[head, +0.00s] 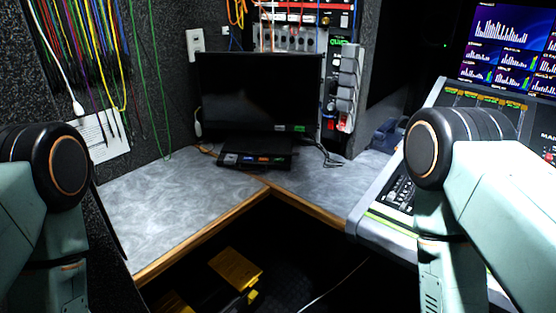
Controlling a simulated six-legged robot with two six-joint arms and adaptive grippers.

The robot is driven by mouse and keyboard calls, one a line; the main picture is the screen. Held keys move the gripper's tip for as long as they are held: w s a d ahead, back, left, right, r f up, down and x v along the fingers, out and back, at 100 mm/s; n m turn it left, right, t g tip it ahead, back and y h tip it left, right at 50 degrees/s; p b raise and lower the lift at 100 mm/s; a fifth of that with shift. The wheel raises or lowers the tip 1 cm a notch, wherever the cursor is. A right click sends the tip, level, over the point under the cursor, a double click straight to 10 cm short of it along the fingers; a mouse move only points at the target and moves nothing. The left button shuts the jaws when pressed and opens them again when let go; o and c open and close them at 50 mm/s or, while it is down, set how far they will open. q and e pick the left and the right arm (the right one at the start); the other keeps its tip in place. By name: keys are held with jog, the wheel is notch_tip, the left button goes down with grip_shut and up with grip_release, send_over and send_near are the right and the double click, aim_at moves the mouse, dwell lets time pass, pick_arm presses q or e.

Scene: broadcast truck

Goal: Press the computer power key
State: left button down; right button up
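A black monitor (260,95) with a dark screen stands at the back corner of the grey desk. A low black unit (255,156) with several coloured keys on its front sits just below the monitor; I cannot tell which key is the computer power key. My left arm comes in at the left edge and my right arm at the right edge, both pale green with black joints. Neither gripper shows in the head view. Both visible arm parts are well apart from the monitor and the black unit.
The grey corner desk (185,198) has a wooden front edge and is clear on its left part. A mixing console (398,192) stands on the right. Colourful cables (85,45) hang on the left wall. Yellow objects (235,268) lie in the dark below the desk.

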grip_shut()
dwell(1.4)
